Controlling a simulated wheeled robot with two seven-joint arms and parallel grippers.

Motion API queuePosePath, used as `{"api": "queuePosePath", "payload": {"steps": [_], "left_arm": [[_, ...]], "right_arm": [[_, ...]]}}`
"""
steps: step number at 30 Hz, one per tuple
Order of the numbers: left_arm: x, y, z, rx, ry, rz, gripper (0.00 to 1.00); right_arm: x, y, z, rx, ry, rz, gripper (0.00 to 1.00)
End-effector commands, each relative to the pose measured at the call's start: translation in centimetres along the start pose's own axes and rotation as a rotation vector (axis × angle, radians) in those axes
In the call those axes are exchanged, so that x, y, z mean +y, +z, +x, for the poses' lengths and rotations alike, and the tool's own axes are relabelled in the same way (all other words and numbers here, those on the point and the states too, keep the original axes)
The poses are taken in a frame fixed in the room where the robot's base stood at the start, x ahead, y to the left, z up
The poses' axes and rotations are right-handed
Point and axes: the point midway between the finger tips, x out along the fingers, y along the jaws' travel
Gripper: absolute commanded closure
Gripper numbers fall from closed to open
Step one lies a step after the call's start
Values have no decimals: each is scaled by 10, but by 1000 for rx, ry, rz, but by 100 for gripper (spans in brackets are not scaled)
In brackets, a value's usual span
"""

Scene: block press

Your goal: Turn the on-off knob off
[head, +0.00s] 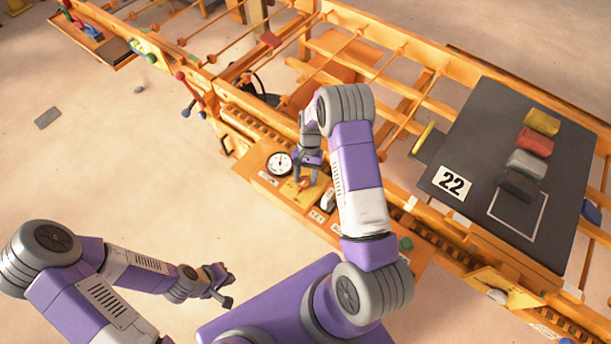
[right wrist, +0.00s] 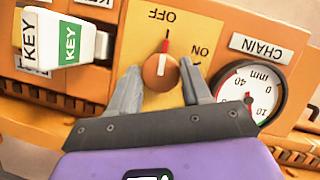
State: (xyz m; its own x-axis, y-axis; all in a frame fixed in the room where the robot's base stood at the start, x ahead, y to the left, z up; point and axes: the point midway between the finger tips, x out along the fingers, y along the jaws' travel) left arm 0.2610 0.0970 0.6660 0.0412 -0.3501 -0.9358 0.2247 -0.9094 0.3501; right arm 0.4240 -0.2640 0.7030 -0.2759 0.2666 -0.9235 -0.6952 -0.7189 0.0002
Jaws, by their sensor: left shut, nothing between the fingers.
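The on-off knob (right wrist: 160,72) is round and orange-brown, on a yellow plate with OFF and ON printed upside down in the right wrist view. Its pale stripe and red pointer line point up toward OFF, with ON to the right. My right gripper (right wrist: 159,66) is open, one finger on each side of the knob, with narrow gaps showing. In the head view the right gripper (head: 307,172) is over the orange panel and the knob is mostly hidden. My left gripper (head: 221,288) is shut and empty, over the floor at the lower left.
A round dial gauge (right wrist: 248,92) marked in mm sits right of the knob, under a CHAIN label (right wrist: 262,47). A white KEY switch (right wrist: 70,40) juts out at left. A dark board (head: 462,150) with several coloured blocks stands at right in the head view.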

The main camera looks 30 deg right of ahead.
Motion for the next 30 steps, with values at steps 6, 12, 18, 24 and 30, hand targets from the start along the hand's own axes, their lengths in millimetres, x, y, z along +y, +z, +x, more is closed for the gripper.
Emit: {"api": "queuePosePath", "payload": {"steps": [6,12,18,24,30], "left_arm": [[0,0,0,0,0,0,100],[0,0,0,0,0,0,100],[2,0,-6,0,0,0,100],[4,0,-12,0,0,0,100],[5,1,-14,0,0,0,100]], "right_arm": [[0,0,0,-1,0,1,30],[0,0,-1,1,-1,1,30],[-1,0,-25,4,-2,1,30],[0,0,-59,2,-1,0,30],[0,0,-75,0,0,1,30]]}}
